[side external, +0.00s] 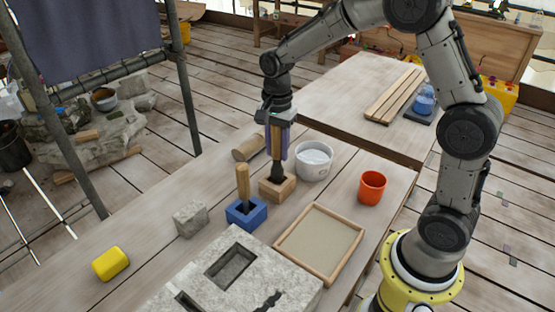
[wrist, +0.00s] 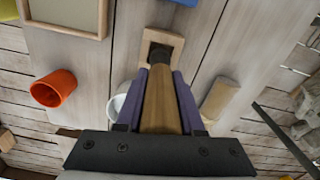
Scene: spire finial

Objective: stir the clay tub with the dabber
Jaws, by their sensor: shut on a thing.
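My gripper (side external: 278,150) points down with its purple fingers shut on the wooden handle of a tool with a dark lower end, which I take for the dabber (side external: 277,172). The dabber stands upright, its dark tip in the socket of a wooden block (side external: 283,190). In the wrist view the handle (wrist: 160,100) runs between the fingers (wrist: 160,75) toward the block (wrist: 170,40). A whitish tub (side external: 313,162) with pale contents, likely the clay tub, stands right of and just behind the block. In the wrist view the tub (wrist: 117,105) is partly hidden by the gripper.
A blue block (side external: 246,213) holds another wooden-handled tool (side external: 242,182). An orange cup (side external: 372,187), a framed tray (side external: 320,243), a wooden cylinder (side external: 248,148), a grey stone (side external: 190,219), a yellow block (side external: 110,263) and a carved stone slab (side external: 215,285) stand around.

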